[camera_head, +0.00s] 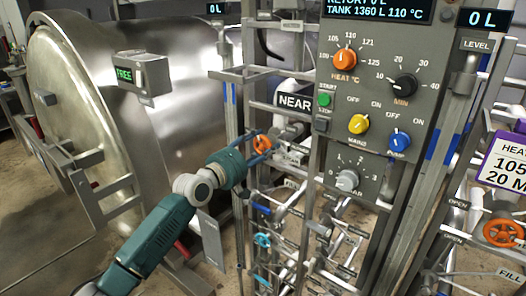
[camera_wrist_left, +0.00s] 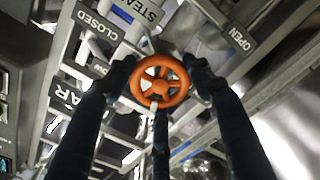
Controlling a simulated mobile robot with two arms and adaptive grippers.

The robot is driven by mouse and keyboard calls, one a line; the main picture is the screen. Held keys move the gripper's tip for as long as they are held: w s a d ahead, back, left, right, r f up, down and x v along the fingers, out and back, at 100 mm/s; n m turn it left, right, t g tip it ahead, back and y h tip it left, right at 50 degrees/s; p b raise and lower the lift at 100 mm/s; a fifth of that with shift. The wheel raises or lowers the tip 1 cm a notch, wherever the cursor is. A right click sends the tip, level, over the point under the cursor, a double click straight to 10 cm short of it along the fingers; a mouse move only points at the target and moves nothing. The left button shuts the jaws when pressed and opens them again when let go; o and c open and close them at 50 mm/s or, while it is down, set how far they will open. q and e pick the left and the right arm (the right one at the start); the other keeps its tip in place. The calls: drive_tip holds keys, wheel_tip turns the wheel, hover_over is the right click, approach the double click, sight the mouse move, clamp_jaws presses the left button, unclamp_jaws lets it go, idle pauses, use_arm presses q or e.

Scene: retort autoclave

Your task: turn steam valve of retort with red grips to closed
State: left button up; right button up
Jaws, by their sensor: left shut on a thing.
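My left gripper (camera_head: 257,149) is shut on an orange handwheel (camera_head: 262,144) on the pipework left of the control panel. In the left wrist view the orange handwheel (camera_wrist_left: 160,95) sits between my dark fingers, which touch its rim on both sides. A partly cut-off STEAM sign (camera_wrist_left: 140,10) is beyond it, with a CLOSED sign (camera_wrist_left: 98,25) to the left and an OPEN sign (camera_wrist_left: 240,38) to the right. The large steel retort (camera_head: 130,85) lies to the left. My right gripper is not in view.
The control panel (camera_head: 375,105) with orange, black, yellow, blue and grey knobs stands to the right. A blue handwheel (camera_head: 262,240) sits below on the pipes. Another orange handwheel (camera_head: 503,233) is at far right. Metal posts and rails crowd around my gripper.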

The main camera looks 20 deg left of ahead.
use_arm(q)
drive_tip(key=m, duration=0.2)
drive_tip(key=m+b, duration=0.2)
drive_tip(key=m, duration=0.1)
drive_tip(key=shift+a+r+m, duration=0.3)
drive_tip(key=shift+r, duration=0.1)
drive_tip(key=m, duration=0.2)
drive_tip(key=shift+r+m, duration=0.2)
drive_tip(key=shift+m, duration=0.2)
drive_tip(key=m, duration=0.2)
drive_tip(key=shift+r+m, duration=0.1)
drive_tip(key=shift+m, duration=0.3)
drive_tip(key=m, duration=0.5)
drive_tip(key=shift+d+p, duration=0.2)
drive_tip(key=shift+p, duration=0.2)
drive_tip(key=m+p, duration=0.1)
drive_tip(key=m, duration=0.5)
drive_tip(key=shift+d+p, duration=0.2)
drive_tip(key=shift+p, duration=0.15)
drive_tip(key=shift+m, duration=0.3)
drive_tip(key=o, duration=1.2)
drive_tip(key=shift+d, duration=0.15)
drive_tip(key=shift+s+d+f, duration=0.1)
drive_tip(key=shift+f, duration=0.15)
